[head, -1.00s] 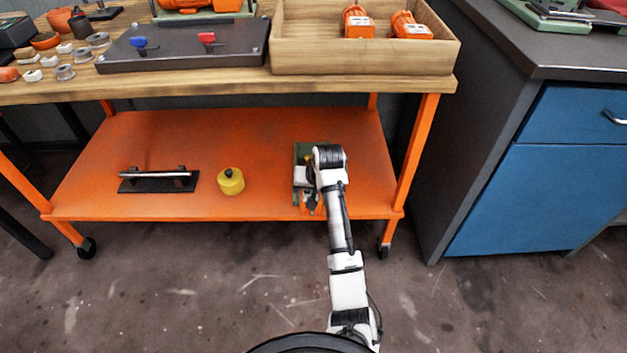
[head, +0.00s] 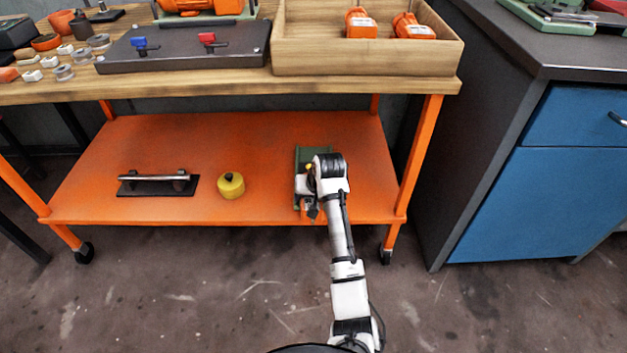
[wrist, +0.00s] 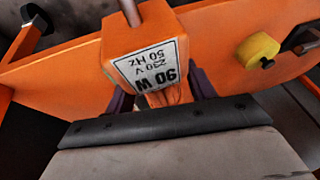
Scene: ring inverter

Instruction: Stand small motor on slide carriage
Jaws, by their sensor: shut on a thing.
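The small motor (wrist: 146,52) is an orange block with a white "90 W, 230 V, 50 Hz" label and a metal shaft, seen in the wrist view. My gripper (wrist: 160,94) is shut on it, with a dark finger on each side. In the head view a green slide base (head: 313,156) lies at the right end of the orange lower shelf. My arm's wrist hangs over it and hides most of it. The carriage cannot be made out, and I cannot tell whether the motor touches it.
On the lower shelf (head: 140,140) stand a yellow knobbed object (head: 231,186) and a black plate with a metal bar (head: 158,183). The shelf's right leg (head: 418,150) is close to my arm. The wooden top above holds a tray (head: 365,58) with two more orange motors.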

